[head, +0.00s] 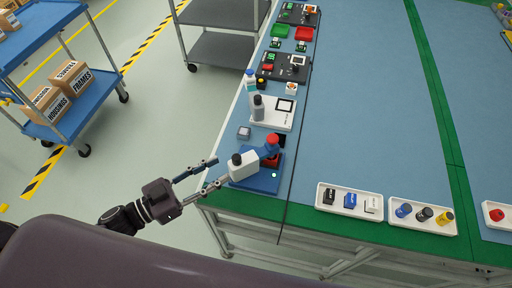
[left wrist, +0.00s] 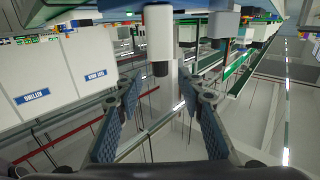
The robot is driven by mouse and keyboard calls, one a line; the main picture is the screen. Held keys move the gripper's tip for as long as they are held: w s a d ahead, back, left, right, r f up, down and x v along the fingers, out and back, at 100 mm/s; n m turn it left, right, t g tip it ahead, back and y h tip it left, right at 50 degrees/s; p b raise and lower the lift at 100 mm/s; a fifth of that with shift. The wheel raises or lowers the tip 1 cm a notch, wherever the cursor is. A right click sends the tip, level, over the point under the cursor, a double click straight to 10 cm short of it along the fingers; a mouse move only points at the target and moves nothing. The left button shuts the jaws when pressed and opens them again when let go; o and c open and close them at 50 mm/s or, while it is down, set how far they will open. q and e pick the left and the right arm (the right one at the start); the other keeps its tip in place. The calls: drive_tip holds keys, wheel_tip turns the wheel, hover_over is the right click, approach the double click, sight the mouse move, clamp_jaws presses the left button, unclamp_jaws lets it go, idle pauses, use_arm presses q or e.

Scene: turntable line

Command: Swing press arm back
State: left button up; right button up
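The press stands at the table's near left corner: a blue base plate (head: 265,184), a white block (head: 244,166) with a black knob (head: 237,159), and a blue press arm (head: 267,152) with a red knob (head: 272,140). My left gripper (head: 217,171) is open and empty, just left of the white block, its fingers pointing at it. The lower finger's tip is close to the block; I cannot tell whether they touch. The left wrist view, which looks upside down, shows the white block (left wrist: 159,30) beyond the open fingers (left wrist: 167,95). My right gripper is not in view.
A grey button box (head: 244,132) and a white station (head: 270,113) with bottles stand behind the press. White trays (head: 340,208) with small parts lie to the right along the front edge. The table's middle is clear. A blue cart (head: 90,105) with boxes stands left.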

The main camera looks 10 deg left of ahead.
sight(233, 162)
use_arm(q)
drive_tip(key=shift+w+d, duration=0.15)
drive_tip(key=p+x, duration=0.1)
drive_tip(key=x, duration=0.2)
drive_tip(key=shift+w+d+r, duration=0.2)
drive_tip(key=shift+w+d, duration=0.05)
drive_tip(key=shift+w, duration=0.05)
drive_tip(key=shift+x, duration=1.35)
drive_tip(key=shift+f, duration=0.2)
drive_tip(key=c, duration=0.8)
clamp_jaws()
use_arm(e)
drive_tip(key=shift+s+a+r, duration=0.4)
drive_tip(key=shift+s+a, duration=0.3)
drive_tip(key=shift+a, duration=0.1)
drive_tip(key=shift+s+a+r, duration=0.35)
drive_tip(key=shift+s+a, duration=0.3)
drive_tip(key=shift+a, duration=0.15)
